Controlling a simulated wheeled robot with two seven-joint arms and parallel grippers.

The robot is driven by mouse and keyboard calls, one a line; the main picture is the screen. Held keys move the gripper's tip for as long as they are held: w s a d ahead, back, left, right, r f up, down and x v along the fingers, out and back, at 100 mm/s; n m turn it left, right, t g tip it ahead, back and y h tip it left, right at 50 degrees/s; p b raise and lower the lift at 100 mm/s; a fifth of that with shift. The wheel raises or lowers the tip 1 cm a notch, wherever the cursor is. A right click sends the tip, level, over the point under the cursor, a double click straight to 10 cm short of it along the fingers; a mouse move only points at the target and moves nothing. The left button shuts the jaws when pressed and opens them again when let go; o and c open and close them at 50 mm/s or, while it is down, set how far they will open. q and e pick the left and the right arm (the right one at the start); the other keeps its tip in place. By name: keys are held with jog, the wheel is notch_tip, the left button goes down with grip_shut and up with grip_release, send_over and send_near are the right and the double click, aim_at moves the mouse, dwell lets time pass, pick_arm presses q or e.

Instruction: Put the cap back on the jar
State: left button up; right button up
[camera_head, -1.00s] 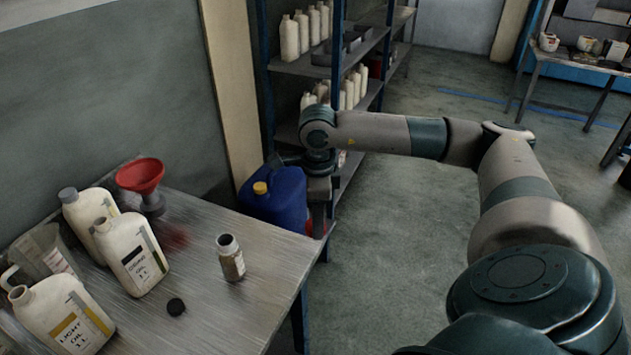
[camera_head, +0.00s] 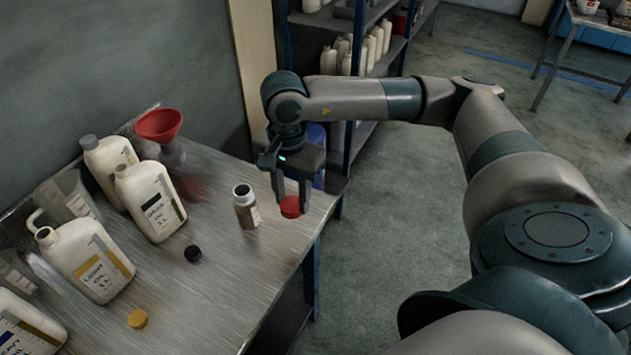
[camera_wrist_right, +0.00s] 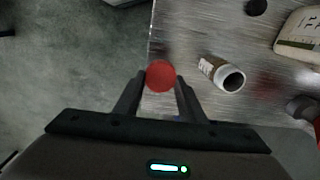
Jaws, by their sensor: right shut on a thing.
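The jar (camera_head: 247,208) stands upright and uncapped near the right side of the metal table, its dark opening facing up. In the right wrist view the open jar (camera_wrist_right: 232,80) is to the right of the fingers. My right gripper (camera_head: 291,207) points down and is shut on a red cap (camera_head: 290,209), just right of the jar and apart from it. The red cap also shows between the fingertips in the right wrist view (camera_wrist_right: 161,76). The left gripper is not in view.
On the table (camera_head: 200,300) are white oil jugs (camera_head: 150,200), a red funnel (camera_head: 158,124), a black cap (camera_head: 193,254) and a yellow cap (camera_head: 138,318). A blue canister (camera_head: 317,135) is partly hidden behind the gripper. Bare table lies in front of the jar.

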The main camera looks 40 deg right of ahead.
jog(key=s+a+r+n, duration=0.2)
jog(key=a+n, duration=0.7)
jog(key=n, duration=0.4)
jog(key=shift+s+a, duration=0.15)
